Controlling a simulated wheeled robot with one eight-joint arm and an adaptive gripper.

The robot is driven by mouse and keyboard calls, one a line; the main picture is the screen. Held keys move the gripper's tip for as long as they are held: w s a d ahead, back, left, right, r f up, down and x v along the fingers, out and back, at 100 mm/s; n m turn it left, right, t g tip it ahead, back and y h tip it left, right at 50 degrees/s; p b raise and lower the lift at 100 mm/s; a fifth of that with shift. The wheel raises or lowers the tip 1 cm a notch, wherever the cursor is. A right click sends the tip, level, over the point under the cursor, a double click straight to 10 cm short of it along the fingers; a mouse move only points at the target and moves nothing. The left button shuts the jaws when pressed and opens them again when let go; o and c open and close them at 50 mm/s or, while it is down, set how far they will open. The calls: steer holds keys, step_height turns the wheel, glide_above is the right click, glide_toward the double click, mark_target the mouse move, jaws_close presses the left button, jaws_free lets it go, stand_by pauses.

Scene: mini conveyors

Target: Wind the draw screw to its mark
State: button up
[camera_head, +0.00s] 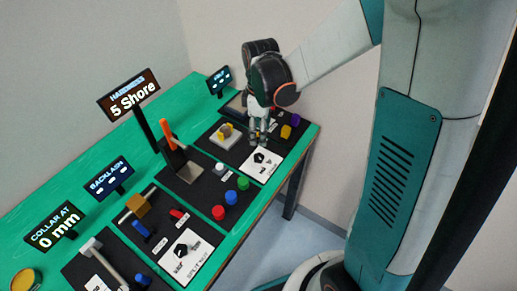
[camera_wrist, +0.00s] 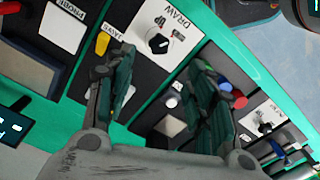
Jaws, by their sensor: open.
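My gripper (camera_head: 257,138) hangs over the far dark panel, with its two fingers apart and nothing held. In the wrist view my gripper (camera_wrist: 162,58) has a black knob (camera_wrist: 158,44) on a white card showing just beyond and between its fingertips. This knob also shows in the head view (camera_head: 259,157), below the fingers. I cannot tell whether they touch it. A sign reading "COLLAR AT 0 mm" (camera_head: 53,227) stands at the near left, behind a panel with a pale bar (camera_head: 107,262).
The green table (camera_head: 75,180) carries several dark panels. A brass block (camera_head: 138,204) on a rod, an orange upright lever (camera_head: 167,133), a "5 Shore" sign (camera_head: 129,95) and coloured pegs, including a green one (camera_head: 243,183), stand around. A nearer card holds another black knob (camera_head: 181,249).

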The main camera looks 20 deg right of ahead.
mark_target(260, 156)
step_height(260, 156, down, 12)
steer(key=b, duration=0.3)
steer(key=shift+r, duration=0.1)
steer(key=shift+c, duration=0.6)
steer(key=c, duration=0.9)
